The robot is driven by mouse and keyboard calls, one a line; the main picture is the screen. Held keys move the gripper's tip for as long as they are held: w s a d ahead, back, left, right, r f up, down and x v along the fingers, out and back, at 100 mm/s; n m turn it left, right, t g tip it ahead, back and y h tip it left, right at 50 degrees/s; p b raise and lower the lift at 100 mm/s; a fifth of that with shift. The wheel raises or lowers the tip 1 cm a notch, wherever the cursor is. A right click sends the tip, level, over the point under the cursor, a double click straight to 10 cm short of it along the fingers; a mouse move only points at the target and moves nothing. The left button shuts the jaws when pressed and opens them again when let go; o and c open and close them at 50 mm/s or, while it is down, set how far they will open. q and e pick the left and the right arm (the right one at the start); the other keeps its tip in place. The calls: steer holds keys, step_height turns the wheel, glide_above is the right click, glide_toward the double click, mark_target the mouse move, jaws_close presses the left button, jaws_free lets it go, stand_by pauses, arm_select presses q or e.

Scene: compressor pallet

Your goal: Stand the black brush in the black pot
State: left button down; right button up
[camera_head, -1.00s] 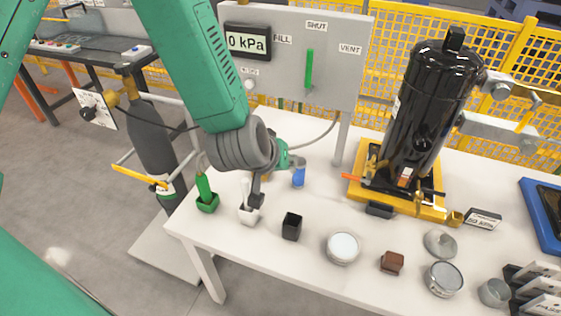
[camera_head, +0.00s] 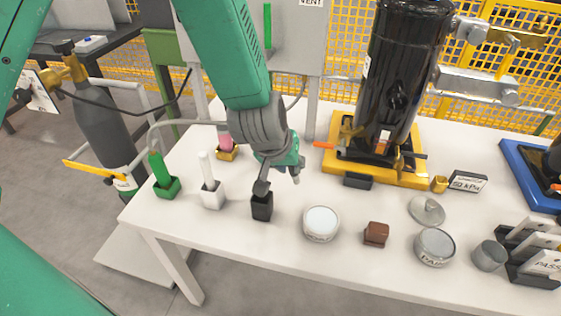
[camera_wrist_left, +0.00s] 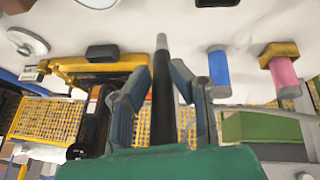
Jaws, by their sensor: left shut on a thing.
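The black brush (camera_wrist_left: 162,105) is between the fingers of my left gripper (camera_wrist_left: 160,73) in the left wrist view, with its grey end pointing up the picture. In the head view my left gripper (camera_head: 279,178) is shut, fingers pointing down, just behind and above the black pot (camera_head: 262,207). The brush cannot be clearly told from the fingers there. The black pot stands upright on the table's front part, its top partly covered by a dark finger-like part. I cannot tell whether anything touches the pot. My right gripper is not in view.
Left of the black pot stand a white brush in a white pot (camera_head: 212,198) and a green brush in a green pot (camera_head: 167,188). A pink brush in a yellow pot (camera_head: 227,153) is behind. A round tin (camera_head: 321,224) and brown block (camera_head: 376,234) are to the right.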

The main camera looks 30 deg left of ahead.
arm_select(q)
steer(key=d+m+p, duration=0.2)
steer(key=d, duration=0.1)
step_height(320, 180, up, 9)
steer(key=m+g+h+p, duration=0.1)
steer(key=m+g+p, duration=0.4)
steer(key=m+p, duration=0.35)
glide_above(262, 205)
steer(key=w+a, duration=0.1)
steer(key=shift+a, duration=0.95)
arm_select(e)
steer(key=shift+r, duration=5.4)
arm_select(q)
step_height(262, 205, down, 13)
steer(key=b, duration=0.5)
steer(key=shift+r+m+b, duration=0.2)
steer(key=shift+m+b, duration=0.15)
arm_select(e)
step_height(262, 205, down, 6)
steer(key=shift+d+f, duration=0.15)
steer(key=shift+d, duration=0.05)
